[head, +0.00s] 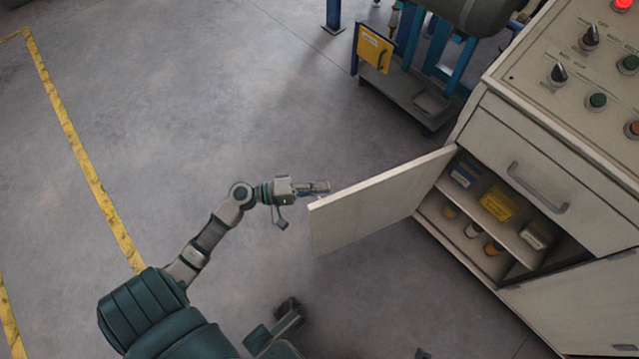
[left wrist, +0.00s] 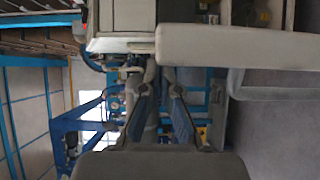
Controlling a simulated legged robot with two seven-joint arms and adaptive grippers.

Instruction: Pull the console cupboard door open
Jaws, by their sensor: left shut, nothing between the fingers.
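The console cupboard door (head: 380,198) stands swung wide open from the pale console (head: 570,125), with the shelves inside exposed. My left gripper (head: 322,187) is at the free outer end of the door, just beyond its top edge; I cannot tell whether it touches. Its fingers are shut and empty. In the left wrist view the fingers (left wrist: 161,78) point toward the console, and a pale panel, apparently the door (left wrist: 240,47), spans the upper right.
Inside the cupboard are a yellow box (head: 498,205) and several small containers on two levels. A drawer with a grey handle (head: 538,188) sits above. A blue-framed machine (head: 420,75) stands behind the door. The floor at left is clear, with yellow lines.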

